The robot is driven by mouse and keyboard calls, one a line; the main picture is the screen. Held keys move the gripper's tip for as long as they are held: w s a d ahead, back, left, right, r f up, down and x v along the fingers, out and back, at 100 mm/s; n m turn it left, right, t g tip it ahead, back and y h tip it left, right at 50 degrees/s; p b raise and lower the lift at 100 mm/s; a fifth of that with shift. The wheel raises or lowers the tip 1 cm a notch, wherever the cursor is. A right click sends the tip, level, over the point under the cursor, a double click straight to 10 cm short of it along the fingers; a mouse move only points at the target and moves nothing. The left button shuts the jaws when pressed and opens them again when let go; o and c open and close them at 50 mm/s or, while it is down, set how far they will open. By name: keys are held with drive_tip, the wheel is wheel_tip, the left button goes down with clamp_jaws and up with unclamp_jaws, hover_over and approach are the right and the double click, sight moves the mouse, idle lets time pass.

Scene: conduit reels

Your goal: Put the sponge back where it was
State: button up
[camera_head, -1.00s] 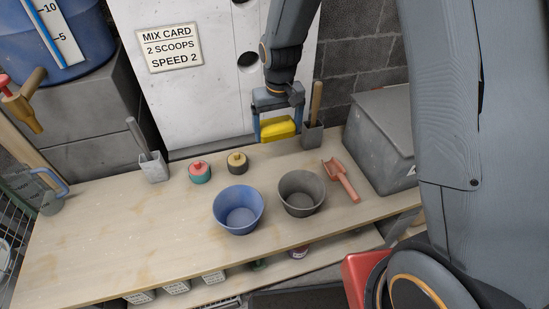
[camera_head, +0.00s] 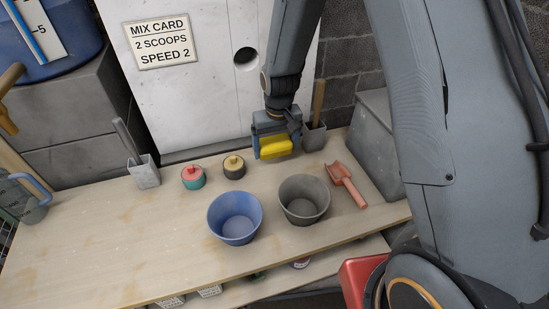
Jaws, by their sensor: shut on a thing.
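My gripper (camera_head: 272,148) is shut on the yellow sponge (camera_head: 275,147). It holds the sponge at the back of the wooden bench (camera_head: 110,240), just left of a grey holder with a wooden handle in it. I cannot tell whether the sponge touches the bench top. The gripper hides part of the sponge and the surface behind it.
The grey holder (camera_head: 313,137) stands close to the gripper's right. A blue bucket (camera_head: 236,216), a grey bucket (camera_head: 303,199) and a red scoop (camera_head: 346,184) stand in front. The bench's left part is mostly clear.

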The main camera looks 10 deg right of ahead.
sight(275, 165)
drive_tip(key=shift+f, duration=2.35)
drive_tip(key=shift+f, duration=0.2)
drive_tip(key=o, duration=1.1)
drive_tip(key=shift+r, duration=0.1)
drive_tip(key=r, duration=0.4)
drive_tip(key=s+r, duration=0.1)
drive_tip(key=r, duration=0.7)
drive_tip(key=shift+s+d+r, duration=0.15)
drive_tip(key=shift+s+d, duration=0.05)
drive_tip(key=shift+s, duration=0.1)
drive_tip(key=s+d+r+m, duration=0.1)
drive_tip(key=s+d+r, duration=0.2)
drive_tip(key=s+d, duration=0.2)
drive_tip(key=s+d+r+m+g, duration=0.1)
drive_tip(key=s+d+r, duration=0.2)
drive_tip(key=s, duration=0.6)
drive_tip(key=s+d+r+m, duration=0.1)
drive_tip(key=s+d+r, duration=0.2)
drive_tip(key=s+d, duration=0.4)
drive_tip(key=shift+d+r+m, duration=0.25)
drive_tip(key=shift+d+m, duration=0.15)
